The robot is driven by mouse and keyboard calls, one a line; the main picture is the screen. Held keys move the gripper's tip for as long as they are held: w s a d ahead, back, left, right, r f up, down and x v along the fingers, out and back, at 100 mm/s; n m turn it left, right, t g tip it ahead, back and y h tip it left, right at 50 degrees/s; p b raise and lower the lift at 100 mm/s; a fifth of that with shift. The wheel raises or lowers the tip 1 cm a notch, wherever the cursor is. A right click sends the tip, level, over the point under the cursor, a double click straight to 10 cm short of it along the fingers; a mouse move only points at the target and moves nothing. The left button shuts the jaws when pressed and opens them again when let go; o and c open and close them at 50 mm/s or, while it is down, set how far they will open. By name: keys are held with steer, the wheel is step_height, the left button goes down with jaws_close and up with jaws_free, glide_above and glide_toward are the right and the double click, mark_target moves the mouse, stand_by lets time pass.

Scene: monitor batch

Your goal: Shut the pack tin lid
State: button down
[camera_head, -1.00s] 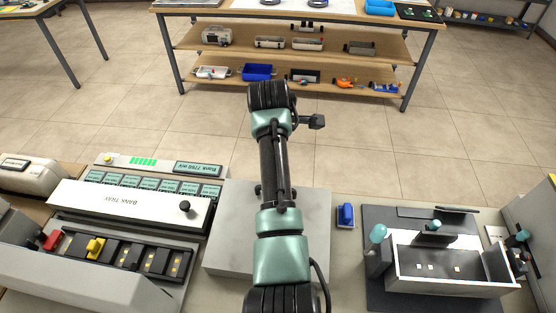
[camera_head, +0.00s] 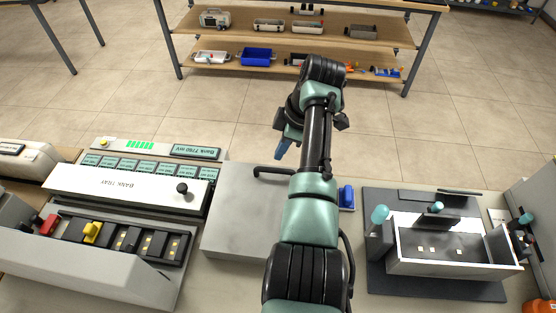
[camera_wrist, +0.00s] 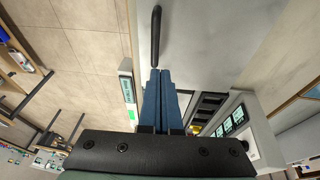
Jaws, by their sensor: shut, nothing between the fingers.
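I take the plain grey box (camera_head: 238,215) in the middle of the bench to be the pack tin. Its broad grey top looks flat, and a black bar handle (camera_head: 272,171) shows at its far edge. In the wrist view the grey surface (camera_wrist: 205,40) fills the upper middle, with the black handle (camera_wrist: 156,38) along its left edge. My gripper (camera_head: 281,152) is beyond the far edge, close to the handle. Its blue fingers (camera_wrist: 160,72) are together and empty, with the tips just short of the handle. My arm hides the tin's right part. I cannot tell how far the lid is open.
The bank tray unit (camera_head: 130,191), with a black knob, stands close left of the tin. A small blue object (camera_head: 347,198) lies right of it. Further right is an open grey tray (camera_head: 450,268) on a dark mat. A wooden shelf (camera_head: 240,44) stands beyond open floor.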

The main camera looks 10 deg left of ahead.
glide_above(274, 170)
steer(key=d, duration=0.1)
steer(key=f, duration=0.5)
steer(key=shift+s+f, duration=0.25)
steer(key=shift+s, duration=0.15)
steer(key=shift+w+f+b, duration=0.25)
steer(key=shift+f+b, duration=0.25)
steer(key=shift+f, duration=0.25)
